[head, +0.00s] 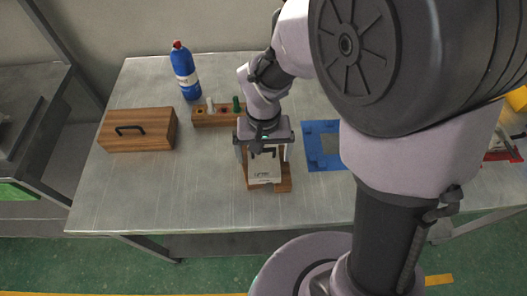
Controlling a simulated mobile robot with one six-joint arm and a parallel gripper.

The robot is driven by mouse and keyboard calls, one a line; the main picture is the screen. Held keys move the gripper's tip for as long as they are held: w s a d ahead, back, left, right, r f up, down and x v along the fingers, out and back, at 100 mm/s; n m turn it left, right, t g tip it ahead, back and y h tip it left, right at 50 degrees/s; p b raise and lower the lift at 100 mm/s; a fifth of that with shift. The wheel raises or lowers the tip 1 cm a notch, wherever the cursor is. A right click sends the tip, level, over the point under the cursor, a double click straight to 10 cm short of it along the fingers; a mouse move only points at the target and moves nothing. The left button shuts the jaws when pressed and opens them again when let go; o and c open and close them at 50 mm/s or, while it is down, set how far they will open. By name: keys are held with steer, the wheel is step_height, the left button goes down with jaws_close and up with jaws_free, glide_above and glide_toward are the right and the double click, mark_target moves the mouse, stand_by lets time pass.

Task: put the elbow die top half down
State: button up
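A pale metal block with dark lettering on its front, which looks like the die top half (264,173), is at the middle of the table, at a wooden stand (285,185). A dark handle shows at its upper edge. My gripper (263,151) is right over the block, pointing down, with its dark fingers close to the block's upper part. Whether the fingers are shut on it is too small to tell. I cannot tell whether the block rests on the stand or hangs just above it. My arm comes in from the right.
A blue mat (318,160) lies just right of the stand, partly hidden by my arm. A wooden rack (215,120) and a blue bottle (186,75) stand behind. A wooden box (138,131) with a black handle is at the left. The table's front left (150,205) is clear.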

step_height(320, 180, up, 14)
steer(key=p, duration=0.6)
step_height(320, 180, up, 6)
steer(key=m+t+y, duration=0.1)
steer(key=m+t, duration=0.1)
glide_above(265, 149)
steer(key=s+d, duration=0.3)
steer(key=s, duration=0.1)
steer(key=s+d+r+m+t+y, duration=0.1)
steer(key=s+d+r+m+t, duration=0.1)
steer(key=s, duration=0.5)
step_height(265, 149, up, 2)
steer(key=shift+s+d+r+t, duration=0.2)
steer(key=shift+d+t, duration=0.5)
steer(key=shift+t, duration=0.2)
steer(key=shift+f, duration=0.1)
